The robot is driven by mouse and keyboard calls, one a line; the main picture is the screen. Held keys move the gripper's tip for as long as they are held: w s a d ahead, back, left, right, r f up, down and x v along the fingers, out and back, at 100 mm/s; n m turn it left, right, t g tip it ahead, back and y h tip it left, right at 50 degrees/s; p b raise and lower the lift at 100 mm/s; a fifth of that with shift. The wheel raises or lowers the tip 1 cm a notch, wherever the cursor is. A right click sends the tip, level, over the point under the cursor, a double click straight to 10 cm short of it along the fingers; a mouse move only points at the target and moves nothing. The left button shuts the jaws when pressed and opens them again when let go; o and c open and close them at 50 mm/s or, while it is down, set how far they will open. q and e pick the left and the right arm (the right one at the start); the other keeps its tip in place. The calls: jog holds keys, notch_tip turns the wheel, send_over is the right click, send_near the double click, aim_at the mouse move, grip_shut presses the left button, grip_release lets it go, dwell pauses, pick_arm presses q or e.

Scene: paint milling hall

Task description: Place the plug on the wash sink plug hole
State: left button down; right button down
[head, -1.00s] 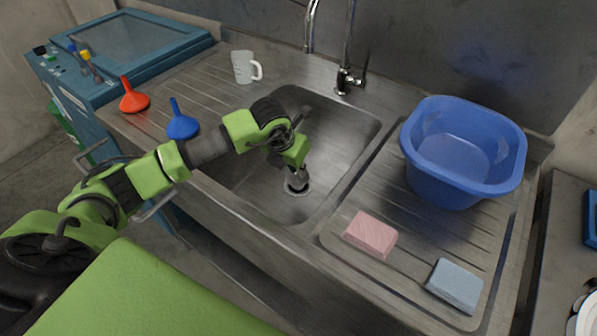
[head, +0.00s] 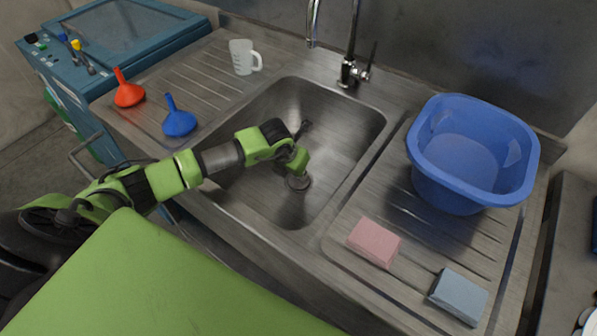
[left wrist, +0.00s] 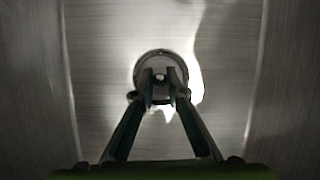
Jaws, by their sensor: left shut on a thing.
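The wash sink (head: 258,193) is a steel basin below the tap. My left arm reaches into it from the left, with its gripper (head: 298,174) pointing down at the plug hole (head: 299,184) in the basin floor. In the left wrist view, the gripper's fingertips (left wrist: 161,92) close on the small knob of the plug (left wrist: 160,74). The plug lies in line with the round, bright-rimmed plug hole (left wrist: 160,53). The fingers hide part of both, so I cannot tell whether the plug is seated or slightly above. My right gripper is not in view.
A tap (head: 350,70) stands behind the basin. A blue tub (head: 455,190), a pink sponge (head: 374,242) and a grey-blue sponge (head: 458,296) are on the right drainboard. A white jug (head: 241,57), a red funnel (head: 128,95) and a blue funnel (head: 179,123) are on the left.

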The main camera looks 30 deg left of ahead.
pick_arm(q)
jog(key=shift+f, duration=0.1)
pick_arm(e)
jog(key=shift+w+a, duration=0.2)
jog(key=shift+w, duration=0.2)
pick_arm(q)
jog(key=c, duration=2.4)
grip_release()
jog(key=shift+f, duration=0.15)
jog(key=shift+c, duration=0.2)
jog(key=o, duration=0.4)
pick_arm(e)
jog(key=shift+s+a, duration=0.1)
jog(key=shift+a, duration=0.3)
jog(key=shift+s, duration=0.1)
pick_arm(q)
jog(key=shift+s+r, duration=0.15)
jog(key=shift+r, duration=0.5)
jog(key=b+v, duration=0.1)
jog(key=v, duration=1)
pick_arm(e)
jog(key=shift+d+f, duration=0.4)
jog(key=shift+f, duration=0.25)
